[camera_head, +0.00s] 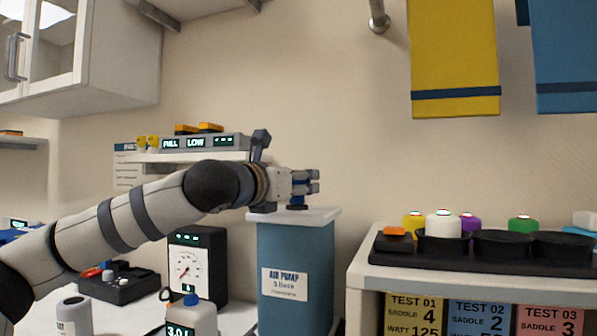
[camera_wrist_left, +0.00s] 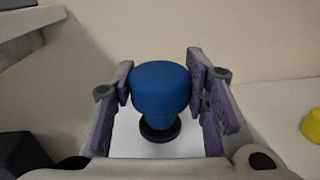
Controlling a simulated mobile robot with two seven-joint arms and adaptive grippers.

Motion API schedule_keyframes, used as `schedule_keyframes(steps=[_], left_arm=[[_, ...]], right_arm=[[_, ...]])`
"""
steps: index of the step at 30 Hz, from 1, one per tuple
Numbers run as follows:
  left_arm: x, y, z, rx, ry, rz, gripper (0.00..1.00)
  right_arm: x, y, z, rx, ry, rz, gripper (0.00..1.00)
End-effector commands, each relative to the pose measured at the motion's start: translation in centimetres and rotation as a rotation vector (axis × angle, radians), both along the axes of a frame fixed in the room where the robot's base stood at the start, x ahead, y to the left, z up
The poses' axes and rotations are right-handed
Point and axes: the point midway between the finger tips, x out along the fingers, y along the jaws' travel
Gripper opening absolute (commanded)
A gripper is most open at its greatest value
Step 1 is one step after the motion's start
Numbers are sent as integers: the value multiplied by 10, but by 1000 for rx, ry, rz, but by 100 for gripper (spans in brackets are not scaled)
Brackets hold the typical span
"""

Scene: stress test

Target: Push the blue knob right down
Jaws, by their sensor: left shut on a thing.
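The blue knob (camera_wrist_left: 160,85) stands upright on a black collar (camera_wrist_left: 160,132) on top of the blue air pump (camera_head: 280,245). A bit of the knob (camera_head: 297,198) shows under the fingers in the head view. My left gripper (camera_head: 312,182) reaches in level from the left, above the pump's pale top. It is shut on the knob, with a purple-padded finger on each side in the left wrist view. How far the knob is down cannot be told. My right gripper is not in view.
A dial gauge box (camera_head: 187,264) and a blue-capped bottle (camera_head: 192,315) stand left of the pump. At right, a bench carries a black tray (camera_head: 430,258) with coloured-topped items. A shelf (camera_head: 185,157) is behind my arm. Yellow (camera_head: 453,60) and blue panels hang above.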

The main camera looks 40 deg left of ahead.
Motion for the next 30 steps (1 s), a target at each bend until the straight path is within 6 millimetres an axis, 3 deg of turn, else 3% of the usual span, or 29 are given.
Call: schedule_keyframes(steps=[14, 15, 17, 26, 30], left_arm=[[1, 0, -10, -1, 7, 1, 0], [1, 0, -11, -1, 8, 1, 47], [1, 0, -10, -1, 7, 1, 61], [-1, 0, -7, 0, 1, 1, 62], [-20, -2, -6, -2, -2, 0, 62]], right_arm=[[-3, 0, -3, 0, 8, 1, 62], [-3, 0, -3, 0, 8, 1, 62], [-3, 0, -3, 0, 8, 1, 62], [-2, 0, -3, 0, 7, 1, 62], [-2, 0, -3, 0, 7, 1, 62]])
